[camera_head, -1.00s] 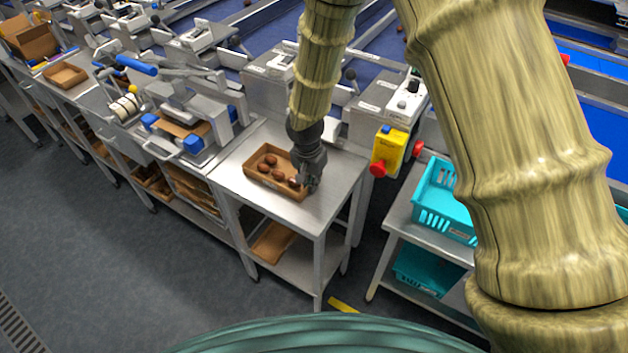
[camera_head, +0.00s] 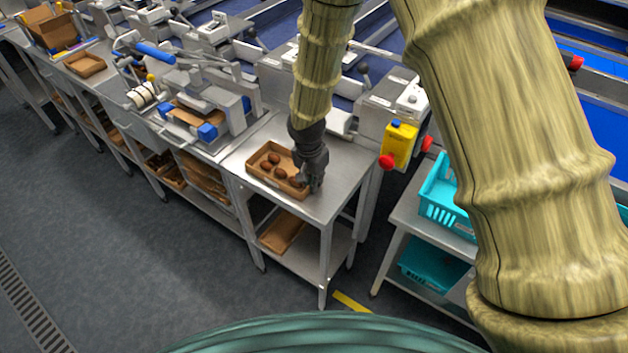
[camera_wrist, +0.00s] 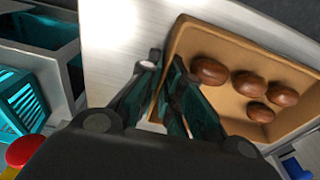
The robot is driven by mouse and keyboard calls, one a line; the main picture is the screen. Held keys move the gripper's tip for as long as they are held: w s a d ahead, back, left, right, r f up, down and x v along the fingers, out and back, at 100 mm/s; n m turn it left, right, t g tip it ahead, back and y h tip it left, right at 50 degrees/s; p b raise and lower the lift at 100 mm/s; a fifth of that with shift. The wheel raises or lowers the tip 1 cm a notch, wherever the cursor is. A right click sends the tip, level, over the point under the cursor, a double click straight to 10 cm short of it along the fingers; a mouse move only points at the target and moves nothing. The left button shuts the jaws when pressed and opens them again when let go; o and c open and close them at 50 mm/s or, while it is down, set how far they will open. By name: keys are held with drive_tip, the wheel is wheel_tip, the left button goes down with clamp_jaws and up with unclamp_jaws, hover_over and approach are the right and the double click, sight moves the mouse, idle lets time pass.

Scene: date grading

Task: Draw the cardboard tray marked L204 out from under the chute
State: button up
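The brown cardboard tray (camera_head: 262,180) lies on the small steel table with several dark dates in it. My gripper (camera_head: 312,182) is at its right end. In the wrist view the tray (camera_wrist: 228,40) is at the upper right, and its near wall runs between the fingers of my gripper (camera_wrist: 165,68), which look closed on it. No L204 mark is readable. The metal chute end (camera_head: 340,122) is behind the table, partly hidden by my arm; the tray is in front of it.
The steel table (camera_head: 318,207) has bare top in front and to the right of the tray. A second cardboard tray (camera_head: 281,232) lies on its lower shelf. Turquoise crates (camera_head: 445,205) stand on a trolley at right. A yellow box with red buttons (camera_head: 400,145) is close to the table.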

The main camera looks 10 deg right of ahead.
drive_tip(key=o, duration=0.3)
wheel_tip(320, 180, up, 12)
drive_tip(key=s, duration=0.1)
drive_tip(key=shift+a, duration=0.4)
idle(0.3)
drive_tip(key=shift+f, duration=0.1)
idle(0.4)
